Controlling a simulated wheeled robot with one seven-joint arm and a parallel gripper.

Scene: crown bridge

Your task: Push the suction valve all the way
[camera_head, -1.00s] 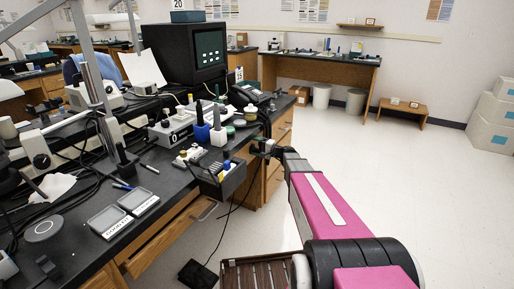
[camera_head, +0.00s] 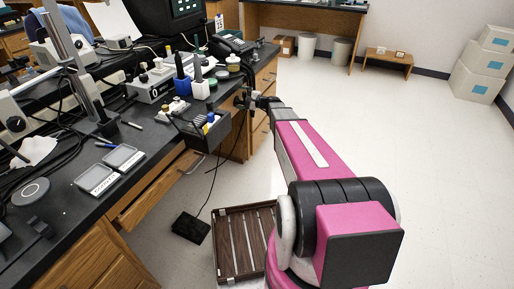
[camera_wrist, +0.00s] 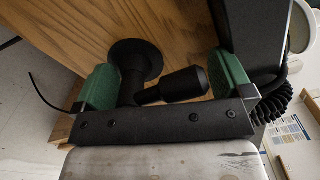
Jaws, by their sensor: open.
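The black suction valve, with a round flange and a protruding knob-ended lever (camera_wrist: 185,85), is on the wooden cabinet face in the wrist view. My gripper (camera_wrist: 166,82) is open, with a green-padded finger on each side of the valve. The lever lies across the gap, its knob near the right pad. The flange (camera_wrist: 140,55) lies near the left pad; whether either pad touches is unclear. In the head view my gripper (camera_head: 256,102) is at the cabinet's side, below the desk top, and the valve is too small to make out clearly.
A black bin with bottles (camera_head: 207,135) hangs on the desk edge left of my gripper. An open drawer (camera_head: 150,195) juts out nearer. A black pedal (camera_head: 190,228) with a cable lies on the floor. The floor (camera_head: 400,140) to the right is clear.

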